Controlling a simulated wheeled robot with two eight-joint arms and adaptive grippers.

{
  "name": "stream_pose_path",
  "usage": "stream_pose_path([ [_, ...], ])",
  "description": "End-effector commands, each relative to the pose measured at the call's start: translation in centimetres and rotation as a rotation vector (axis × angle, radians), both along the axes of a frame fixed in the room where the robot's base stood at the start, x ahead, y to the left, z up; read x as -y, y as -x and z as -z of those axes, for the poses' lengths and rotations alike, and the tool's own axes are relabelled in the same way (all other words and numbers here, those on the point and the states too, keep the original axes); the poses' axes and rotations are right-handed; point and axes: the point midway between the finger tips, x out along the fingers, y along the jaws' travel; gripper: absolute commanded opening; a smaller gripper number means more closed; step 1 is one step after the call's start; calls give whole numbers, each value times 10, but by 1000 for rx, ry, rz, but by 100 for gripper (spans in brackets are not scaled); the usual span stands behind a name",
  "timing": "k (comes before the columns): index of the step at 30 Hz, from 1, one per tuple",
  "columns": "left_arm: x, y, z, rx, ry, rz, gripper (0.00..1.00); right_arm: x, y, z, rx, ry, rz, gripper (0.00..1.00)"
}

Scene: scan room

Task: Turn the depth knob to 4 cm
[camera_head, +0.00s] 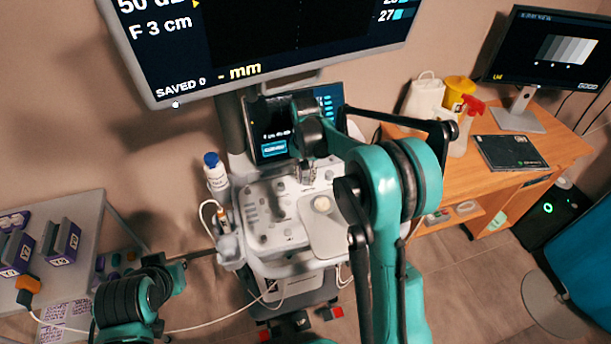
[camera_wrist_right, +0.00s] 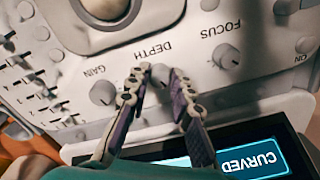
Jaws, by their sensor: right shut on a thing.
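The depth knob (camera_wrist_right: 160,74) is a small grey knob on the console panel, beside the printed word DEPTH in the right wrist view. My right gripper (camera_wrist_right: 163,80) is shut on it, one finger on each side. In the head view my right gripper (camera_head: 307,174) is at the back of the panel, and my arm hides part of the console. The large monitor (camera_head: 290,45) reads F 3 cm, SAVED 0 and - mm; no depth value is legible. My left gripper (camera_head: 172,275) is low at the left, away from the console; its fingers are unclear.
The gain knob (camera_wrist_right: 102,92) and focus knob (camera_wrist_right: 226,56) flank the depth knob closely. A touch screen (camera_wrist_right: 235,160) reading CURVED stands behind the panel. A blue-capped bottle (camera_head: 216,176) is at the console's left. A wooden desk (camera_head: 555,145) stands at right.

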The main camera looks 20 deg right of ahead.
Motion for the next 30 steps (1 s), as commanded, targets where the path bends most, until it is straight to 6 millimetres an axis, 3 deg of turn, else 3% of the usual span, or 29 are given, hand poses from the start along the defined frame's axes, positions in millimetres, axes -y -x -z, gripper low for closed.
stream_pose_path([
  [18, 0, 0, -15, 0, 0, 0, 0, 1, 0, 0, -1, 0, -460, 0],
  [30, 0, 0, -18, 0, 0, 0, 0, 1, 1, 0, -1, 0, -607, 0],
])
